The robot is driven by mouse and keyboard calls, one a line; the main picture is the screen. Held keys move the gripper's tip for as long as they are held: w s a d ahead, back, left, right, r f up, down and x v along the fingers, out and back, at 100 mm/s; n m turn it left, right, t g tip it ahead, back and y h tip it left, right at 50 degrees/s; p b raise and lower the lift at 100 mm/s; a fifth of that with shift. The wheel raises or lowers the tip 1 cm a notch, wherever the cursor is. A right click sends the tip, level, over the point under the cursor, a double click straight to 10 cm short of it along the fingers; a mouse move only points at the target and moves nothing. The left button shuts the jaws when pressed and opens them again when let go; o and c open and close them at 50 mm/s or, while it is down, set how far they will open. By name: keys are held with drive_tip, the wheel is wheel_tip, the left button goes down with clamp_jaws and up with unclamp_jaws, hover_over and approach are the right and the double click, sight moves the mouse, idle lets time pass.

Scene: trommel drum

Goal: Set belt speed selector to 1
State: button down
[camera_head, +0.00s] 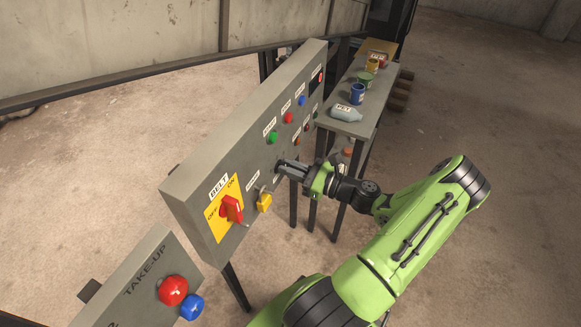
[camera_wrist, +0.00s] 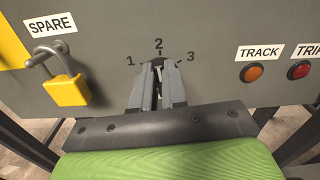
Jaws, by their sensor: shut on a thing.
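The belt speed selector (camera_wrist: 158,64) is on the grey panel in the wrist view, with the marks 1, 2 and 3 in an arc above it. A pale part of it shows between my fingers, just below the 2; the rest is hidden, so its exact pointing is hard to tell. My gripper (camera_wrist: 158,82) is shut on the selector, one finger on each side. In the head view my gripper (camera_head: 284,168) reaches the panel front from the right, and its fingers cover the selector.
A yellow padlock (camera_wrist: 68,88) hangs under the SPARE label, left of my gripper. TRACK (camera_wrist: 254,73) and TRIP (camera_wrist: 299,70) lights are on the right. The red BELT switch (camera_head: 231,208) is further left on the panel. A shelf (camera_head: 352,126) with cans stands behind.

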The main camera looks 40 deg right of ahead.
drive_tip(key=n, duration=0.7)
drive_tip(key=a+n, duration=0.1)
drive_tip(key=n, duration=0.2)
drive_tip(key=shift+s+f+n, duration=0.2)
drive_tip(key=shift+f+n, duration=0.1)
drive_tip(key=shift+f, duration=0.05)
idle(0.4)
drive_tip(key=c, duration=1.2)
unclamp_jaws()
drive_tip(key=shift+o, duration=0.2)
drive_tip(key=shift+d, duration=0.1)
drive_tip(key=p+v, duration=0.2)
drive_tip(key=v, duration=1.3)
drive_tip(key=shift+s, duration=0.4)
drive_tip(key=shift+w+r, duration=0.1)
drive_tip(key=shift+r, duration=0.05)
